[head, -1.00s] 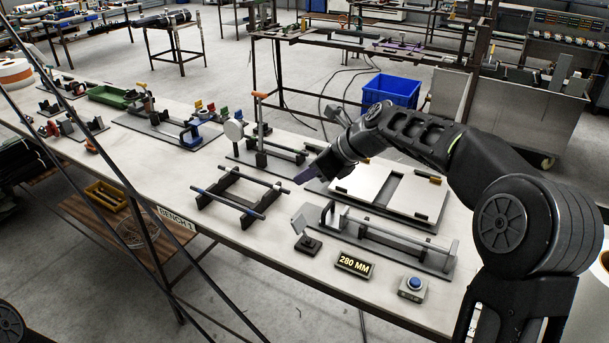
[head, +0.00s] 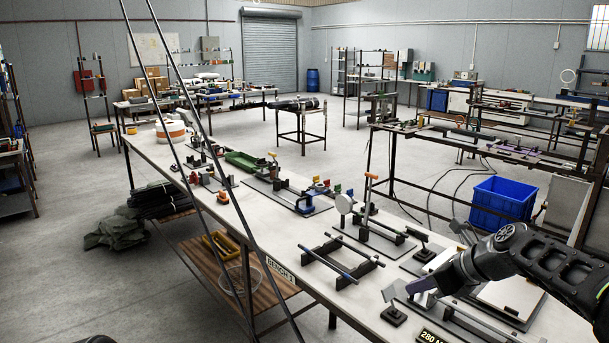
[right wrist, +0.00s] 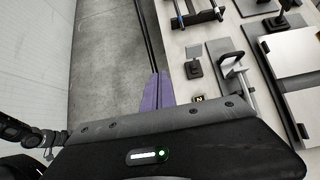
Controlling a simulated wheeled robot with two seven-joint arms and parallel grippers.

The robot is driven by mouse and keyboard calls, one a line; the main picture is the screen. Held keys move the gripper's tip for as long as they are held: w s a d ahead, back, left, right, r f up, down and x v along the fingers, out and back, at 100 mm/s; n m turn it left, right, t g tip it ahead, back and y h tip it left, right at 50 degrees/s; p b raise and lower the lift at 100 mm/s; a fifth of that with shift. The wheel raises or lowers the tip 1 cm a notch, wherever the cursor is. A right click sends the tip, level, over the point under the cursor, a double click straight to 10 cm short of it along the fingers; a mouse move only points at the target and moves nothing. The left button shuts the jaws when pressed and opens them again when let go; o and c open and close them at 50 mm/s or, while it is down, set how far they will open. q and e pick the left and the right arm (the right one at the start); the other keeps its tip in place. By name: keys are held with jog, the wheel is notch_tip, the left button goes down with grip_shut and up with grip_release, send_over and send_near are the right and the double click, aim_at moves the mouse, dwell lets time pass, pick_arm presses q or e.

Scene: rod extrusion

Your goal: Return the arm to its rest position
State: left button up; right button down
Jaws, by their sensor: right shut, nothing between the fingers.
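My right arm comes in from the right edge of the head view, above the right end of the bench (head: 225,215). My right gripper (head: 422,284) is shut, with nothing between its purple fingers. The fingers (right wrist: 157,92) also show in the right wrist view, close together near the bench's front edge, with floor on their left. A black rack (head: 345,268) with two dark rods stands left of the gripper in the head view. A small plate on a black base (head: 394,314) stands just below the gripper there. My left gripper is not in view.
A metal fixture with an upright (right wrist: 232,65) and a flat panel (right wrist: 295,50) lie on the bench near the gripper. A dial gauge stand (head: 344,204) stands farther back. A blue crate (head: 502,200) is behind the bench.

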jog(key=s+a+f+n+h, duration=0.2)
jog(key=f+n, duration=0.7)
jog(key=f, duration=0.4)
jog(key=s+a+f+n+h, duration=0.1)
jog(key=s+a+f+n, duration=0.1)
jog(key=f+n, duration=0.85)
pick_arm(q)
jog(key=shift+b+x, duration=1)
jog(key=shift+b, duration=0.1)
pick_arm(e)
jog(key=s+a+f+n+g, duration=0.2)
jog(key=s+a+f, duration=0.2)
jog(key=s+f, duration=0.3)
jog(key=s+a+f+n+g+y, duration=0.1)
jog(key=s+a+f, duration=0.3)
jog(key=s+f, duration=0.4)
jog(key=s+a+f+n+g, duration=0.3)
jog(key=s+a+f, duration=0.2)
jog(key=s, duration=1.2)
notch_tip(320, 180, down, 3)
jog(key=shift+s+n, duration=0.2)
jog(key=shift+n, duration=0.15)
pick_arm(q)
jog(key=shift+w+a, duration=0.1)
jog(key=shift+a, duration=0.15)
